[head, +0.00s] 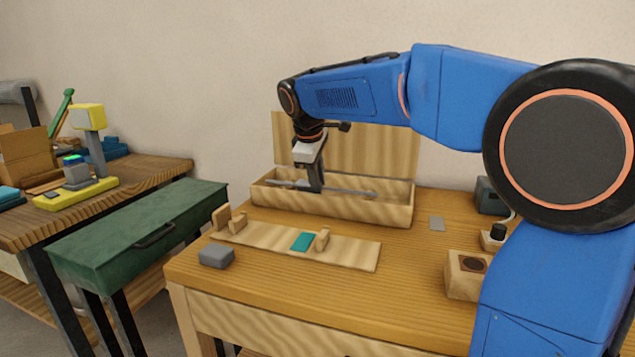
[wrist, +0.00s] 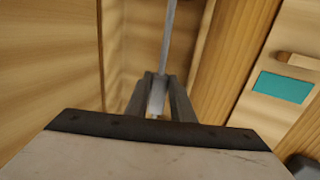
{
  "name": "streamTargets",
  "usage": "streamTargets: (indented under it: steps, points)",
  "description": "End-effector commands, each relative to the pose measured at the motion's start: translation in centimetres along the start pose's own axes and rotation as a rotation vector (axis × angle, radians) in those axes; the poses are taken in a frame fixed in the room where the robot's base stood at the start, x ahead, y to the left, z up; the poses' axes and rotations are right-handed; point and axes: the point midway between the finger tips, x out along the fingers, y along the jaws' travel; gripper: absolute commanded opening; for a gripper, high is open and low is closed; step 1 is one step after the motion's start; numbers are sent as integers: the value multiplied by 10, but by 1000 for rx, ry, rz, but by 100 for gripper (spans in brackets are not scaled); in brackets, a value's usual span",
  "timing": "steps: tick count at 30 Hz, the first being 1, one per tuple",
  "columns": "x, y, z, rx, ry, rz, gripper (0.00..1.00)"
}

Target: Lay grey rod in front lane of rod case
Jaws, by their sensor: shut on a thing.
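The grey rod (head: 350,191) lies lengthwise at the open rod case (head: 345,207), level with or just above its front wall. It also shows in the wrist view (wrist: 169,35), running away from the fingers. My gripper (head: 315,186) points down into the case and is shut on the rod near its middle. In the wrist view, the two fingers (wrist: 160,100) press on either side of the rod. The rod case is pale wood with its lid (head: 370,145) raised at the back. The lanes inside are mostly hidden, and I cannot tell whether the rod touches the bottom.
A wooden rack board (head: 350,252) with small upright blocks and a teal patch (head: 303,241) lies before the case. A grey block (head: 216,255) sits at the table's front left. A wooden block with a dark round top (head: 467,272) stands right.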

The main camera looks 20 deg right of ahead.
Motion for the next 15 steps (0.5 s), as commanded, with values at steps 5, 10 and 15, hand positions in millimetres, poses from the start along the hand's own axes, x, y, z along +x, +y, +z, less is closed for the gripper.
streamTargets:
  steps: [5,10,15]
  points:
    - [0,0,0,0,0,0,0]
    - [2,-1,0,0,0,0,0]
    - [5,-2,1,0,0,0,0]
